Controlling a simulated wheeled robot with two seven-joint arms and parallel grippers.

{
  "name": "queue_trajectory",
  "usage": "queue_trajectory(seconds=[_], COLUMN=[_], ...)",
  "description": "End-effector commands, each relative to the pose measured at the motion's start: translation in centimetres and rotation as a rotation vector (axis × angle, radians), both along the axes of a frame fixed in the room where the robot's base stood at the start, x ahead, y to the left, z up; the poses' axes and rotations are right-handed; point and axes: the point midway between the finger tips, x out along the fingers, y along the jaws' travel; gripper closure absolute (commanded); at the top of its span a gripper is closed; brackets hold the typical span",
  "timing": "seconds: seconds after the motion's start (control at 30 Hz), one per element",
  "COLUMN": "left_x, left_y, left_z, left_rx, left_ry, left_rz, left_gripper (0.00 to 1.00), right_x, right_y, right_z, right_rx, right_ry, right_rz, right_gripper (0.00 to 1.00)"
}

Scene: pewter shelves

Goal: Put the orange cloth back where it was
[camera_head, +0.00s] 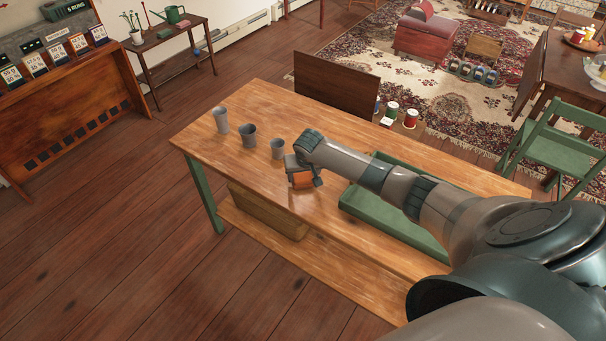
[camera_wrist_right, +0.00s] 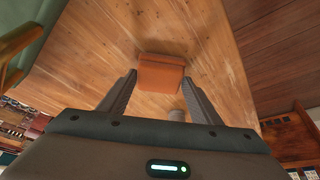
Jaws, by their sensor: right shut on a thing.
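The orange cloth (camera_head: 301,182) is a small folded block at my right gripper (camera_head: 304,180), over the table's middle. In the right wrist view the cloth (camera_wrist_right: 161,74) sits between the two fingertips of the right gripper (camera_wrist_right: 160,80), which is shut on it. I cannot tell whether the cloth touches the tabletop. My left gripper is not in view.
Three grey pewter cups (camera_head: 248,135) stand in a row on the wooden table (camera_head: 262,100), left of and behind the gripper. A green tray (camera_head: 356,208) lies to the right, partly hidden by my arm. A dark wooden panel (camera_head: 337,82) stands behind the table.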

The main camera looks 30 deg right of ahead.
Motion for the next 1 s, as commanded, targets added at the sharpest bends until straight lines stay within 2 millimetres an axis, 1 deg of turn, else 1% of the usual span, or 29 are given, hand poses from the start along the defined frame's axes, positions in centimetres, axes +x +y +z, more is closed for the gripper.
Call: queue_trajectory(seconds=[0.17,0.2,0.23,0.27,0.57,0.73,0.87,1.0], left_x=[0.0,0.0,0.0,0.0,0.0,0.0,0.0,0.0], left_y=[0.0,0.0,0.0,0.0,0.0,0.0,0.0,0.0], left_z=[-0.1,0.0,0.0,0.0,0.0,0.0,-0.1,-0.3], left_rx=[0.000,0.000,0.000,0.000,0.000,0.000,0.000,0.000], left_ry=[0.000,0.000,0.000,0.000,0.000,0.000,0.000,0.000], left_rz=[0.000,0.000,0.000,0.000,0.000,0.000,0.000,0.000], left_gripper=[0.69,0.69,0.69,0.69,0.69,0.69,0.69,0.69], right_x=[0.0,0.0,0.0,0.0,0.0,-0.1,-0.4,-0.9], right_y=[0.0,0.0,0.0,0.0,0.0,0.1,0.2,0.4], right_z=[-0.3,-0.3,-0.3,-0.3,-0.2,0.3,1.2,2.7], right_rx=[0.000,0.000,0.000,0.000,0.000,0.000,0.000,0.001], right_ry=[0.000,0.000,0.000,0.000,0.000,-0.001,-0.001,-0.003], right_rz=[-0.001,0.000,0.000,0.000,0.000,0.001,0.001,0.001], right_gripper=[0.63,0.33,0.25,0.23,0.23,0.23,0.23,0.23])
